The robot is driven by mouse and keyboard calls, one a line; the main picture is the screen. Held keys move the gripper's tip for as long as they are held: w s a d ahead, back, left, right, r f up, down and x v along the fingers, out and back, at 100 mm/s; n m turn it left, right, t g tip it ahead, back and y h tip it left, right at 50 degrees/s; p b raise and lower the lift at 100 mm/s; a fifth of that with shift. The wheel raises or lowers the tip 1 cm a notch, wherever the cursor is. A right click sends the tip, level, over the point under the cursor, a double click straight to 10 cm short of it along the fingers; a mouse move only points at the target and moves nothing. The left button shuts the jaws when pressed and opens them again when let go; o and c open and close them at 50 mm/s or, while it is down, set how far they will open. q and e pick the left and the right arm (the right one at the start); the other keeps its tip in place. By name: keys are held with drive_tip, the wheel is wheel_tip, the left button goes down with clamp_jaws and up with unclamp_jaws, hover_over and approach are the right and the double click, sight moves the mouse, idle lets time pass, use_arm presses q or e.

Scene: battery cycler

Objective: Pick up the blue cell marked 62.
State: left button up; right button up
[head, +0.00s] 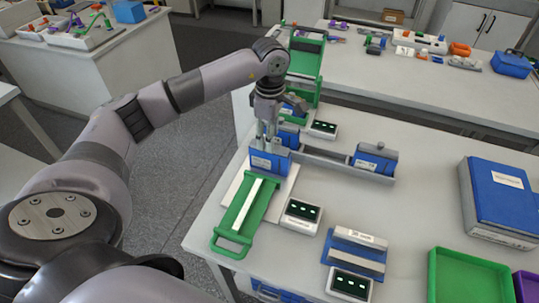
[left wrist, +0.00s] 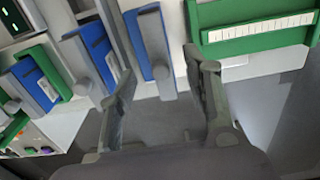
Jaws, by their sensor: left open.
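Several blue cells with grey parts and white labels stand around the rack on the table. One (head: 268,162) is just below my left gripper (head: 267,138), one (head: 375,160) sits at the rack's right end, and another (head: 289,136) is partly hidden behind the gripper. The labels are too small to read, so I cannot tell which is marked 62. In the left wrist view my left gripper (left wrist: 160,68) is open and empty, pointing down, with a blue and grey cell (left wrist: 156,50) near its fingertips. My right gripper is not in view.
A green tray with a white strip (head: 243,215) lies in front of the nearest cell. Display boxes (head: 302,215) (head: 349,284) and a blue-grey holder (head: 355,250) stand nearby. A blue case (head: 505,195) and green bin (head: 465,277) are at the right. The table's middle is clear.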

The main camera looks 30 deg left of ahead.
sight(269, 159)
use_arm(q)
wheel_tip(269, 159, down, 2)
drive_tip(key=shift+f+p, duration=0.1)
drive_tip(key=shift+p, duration=0.2)
drive_tip(key=shift+s+f+p, duration=0.1)
drive_tip(key=shift+f+p, duration=0.2)
drive_tip(key=shift+p, duration=0.1)
wheel_tip(269, 159, down, 4)
drive_tip(key=shift+r+p, duration=0.2)
drive_tip(key=shift+p, duration=0.7)
drive_tip(key=shift+f, duration=0.4)
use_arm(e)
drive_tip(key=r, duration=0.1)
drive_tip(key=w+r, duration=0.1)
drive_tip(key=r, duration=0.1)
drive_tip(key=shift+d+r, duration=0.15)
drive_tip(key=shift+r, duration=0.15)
use_arm(q)
clamp_jaws()
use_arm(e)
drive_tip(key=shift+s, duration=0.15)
use_arm(q)
drive_tip(key=shift+a+r, duration=0.1)
